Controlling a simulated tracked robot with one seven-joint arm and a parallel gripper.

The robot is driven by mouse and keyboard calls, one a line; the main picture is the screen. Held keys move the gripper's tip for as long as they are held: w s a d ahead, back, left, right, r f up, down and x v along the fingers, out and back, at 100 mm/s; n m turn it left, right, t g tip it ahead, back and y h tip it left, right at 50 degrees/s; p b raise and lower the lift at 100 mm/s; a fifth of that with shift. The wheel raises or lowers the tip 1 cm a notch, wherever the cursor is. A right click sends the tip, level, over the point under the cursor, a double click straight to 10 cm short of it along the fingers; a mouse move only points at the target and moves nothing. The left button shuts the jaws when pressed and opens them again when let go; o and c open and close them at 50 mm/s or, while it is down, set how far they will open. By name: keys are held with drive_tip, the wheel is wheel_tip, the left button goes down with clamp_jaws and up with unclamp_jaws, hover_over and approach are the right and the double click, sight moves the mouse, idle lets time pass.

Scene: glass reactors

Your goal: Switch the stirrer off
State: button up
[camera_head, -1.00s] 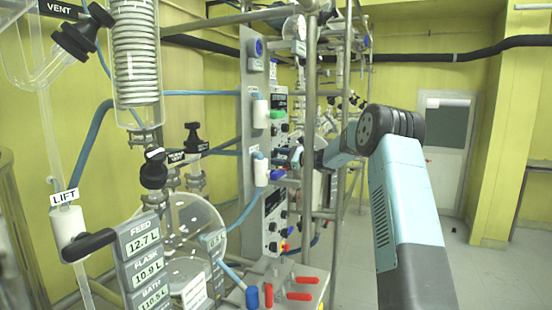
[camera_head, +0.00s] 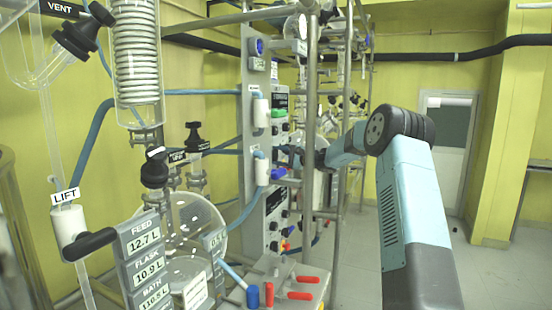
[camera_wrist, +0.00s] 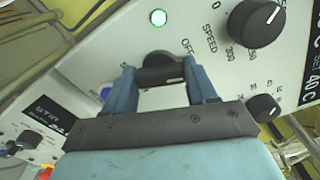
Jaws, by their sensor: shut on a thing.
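In the wrist view, my gripper (camera_wrist: 162,84) has its two blue fingers shut on a black rotary knob (camera_wrist: 158,62) on a light grey panel (camera_wrist: 210,70). The word OFF is printed just to the upper right of this knob. A round green lamp (camera_wrist: 158,17) above it is lit. A larger black SPEED knob (camera_wrist: 255,24) with a white mark stands to the right, on the same panel. The fingers hide part of the gripped knob, so I cannot tell its exact setting.
A smaller black knob (camera_wrist: 264,108) lies close to the right finger. A second panel labelled STIR (camera_wrist: 40,125) is at the lower left. In the head view, a metal pole (camera_head: 312,100) stands close to my arm, and a glass flask (camera_head: 195,225) is to the left.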

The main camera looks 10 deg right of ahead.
drive_tip(key=n, duration=0.3)
drive_tip(key=shift+s+a+f+n, duration=0.1)
drive_tip(key=shift+f+n, duration=0.15)
drive_tip(key=shift+n, duration=0.15)
drive_tip(key=shift+f, duration=0.15)
drive_tip(key=o, duration=0.8)
drive_tip(key=shift+c, duration=0.2)
drive_tip(key=shift+o, duration=1.4)
drive_tip(key=shift+r, duration=0.25)
